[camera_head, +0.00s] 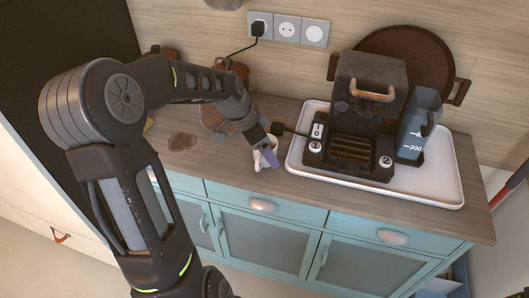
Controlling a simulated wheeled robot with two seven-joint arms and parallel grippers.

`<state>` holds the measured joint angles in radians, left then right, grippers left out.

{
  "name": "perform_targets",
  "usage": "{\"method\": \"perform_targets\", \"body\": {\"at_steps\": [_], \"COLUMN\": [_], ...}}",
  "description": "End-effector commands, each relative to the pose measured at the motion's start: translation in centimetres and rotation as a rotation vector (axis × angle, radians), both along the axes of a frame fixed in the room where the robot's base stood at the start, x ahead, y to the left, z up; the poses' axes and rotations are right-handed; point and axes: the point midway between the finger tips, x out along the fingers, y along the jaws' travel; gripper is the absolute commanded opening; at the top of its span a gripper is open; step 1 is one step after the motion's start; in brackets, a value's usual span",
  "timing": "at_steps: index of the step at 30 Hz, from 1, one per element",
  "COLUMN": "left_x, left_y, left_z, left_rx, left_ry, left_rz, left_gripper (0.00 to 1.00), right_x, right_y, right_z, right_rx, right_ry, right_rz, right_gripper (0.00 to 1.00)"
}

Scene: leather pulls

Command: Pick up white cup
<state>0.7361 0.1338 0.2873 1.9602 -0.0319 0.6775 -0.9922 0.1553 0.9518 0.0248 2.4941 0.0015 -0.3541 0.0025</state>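A small white cup (259,161) stands near the front edge of the wooden counter (230,176), left of the white tray. My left arm reaches in from the left and over the counter. My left gripper (268,152) is at the cup, with a bluish-purple fingertip in front of it. The gripper and fingertip hide part of the cup. I cannot tell whether the fingers are open or closed on it. My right gripper is not in view.
A white tray (455,186) holds a black coffee machine (352,130) and a grey-blue water tank (416,125). A round brown tray (420,52) leans on the wall. A black plug and cable (257,30) hang at the sockets. Brown items (183,141) lie at the left.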

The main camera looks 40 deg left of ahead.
Motion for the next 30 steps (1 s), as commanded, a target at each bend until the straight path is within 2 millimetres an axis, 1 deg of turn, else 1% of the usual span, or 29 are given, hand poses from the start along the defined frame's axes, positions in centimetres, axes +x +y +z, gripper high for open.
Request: {"method": "perform_targets", "body": {"at_steps": [2,27,29,30], "left_x": [0.00,0.00,0.00,0.03], "left_y": [0.01,0.01,0.01,0.02], "left_z": [0.01,0.01,0.01,0.05], "left_rx": [0.000,0.000,0.000,0.000], "left_ry": [0.000,0.000,0.000,-0.001], "left_rz": [0.000,0.000,0.000,0.000], "left_gripper": [0.88,0.20,0.15,0.15], "right_x": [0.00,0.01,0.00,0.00], "right_y": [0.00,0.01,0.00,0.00], "right_z": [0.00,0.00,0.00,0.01], "right_rx": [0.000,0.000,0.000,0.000], "right_ry": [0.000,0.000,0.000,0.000], "right_rz": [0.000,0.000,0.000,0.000], "right_gripper": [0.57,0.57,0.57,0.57]}}
